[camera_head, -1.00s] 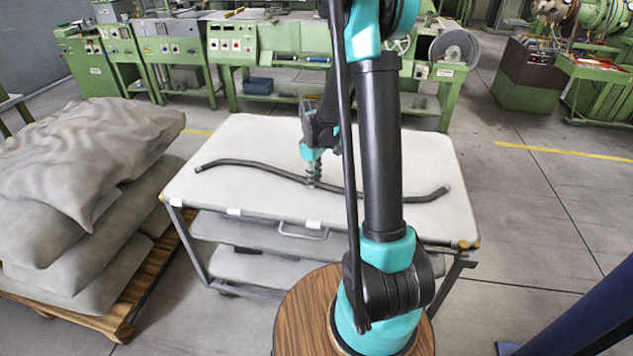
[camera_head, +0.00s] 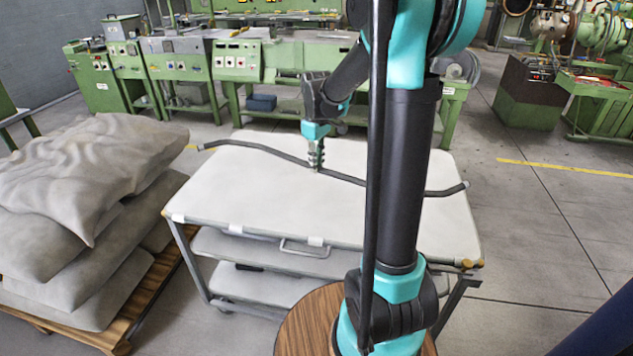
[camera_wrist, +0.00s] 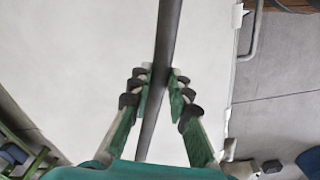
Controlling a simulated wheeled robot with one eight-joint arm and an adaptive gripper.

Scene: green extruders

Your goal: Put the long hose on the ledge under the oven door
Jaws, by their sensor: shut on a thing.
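A long dark grey hose (camera_head: 258,148) runs across the picture over the white-topped cart (camera_head: 240,200), bent in a shallow wave. My gripper (camera_head: 316,165) points down and is shut on the hose near its middle. The hose seems lifted above the cart top, its left end past the cart's far left corner. In the wrist view, the hose (camera_wrist: 171,30) passes between the two green and black fingers of my gripper (camera_wrist: 159,85). My arm hides part of the hose's right half. I cannot make out an oven door or a ledge for certain.
Green machines (camera_head: 237,62) stand in a row behind the cart, with a blue box (camera_head: 262,103) on a low shelf. Grey sacks (camera_head: 85,175) are stacked on a wooden pallet (camera_head: 150,290) at left. The floor (camera_head: 540,240) at right is mostly clear.

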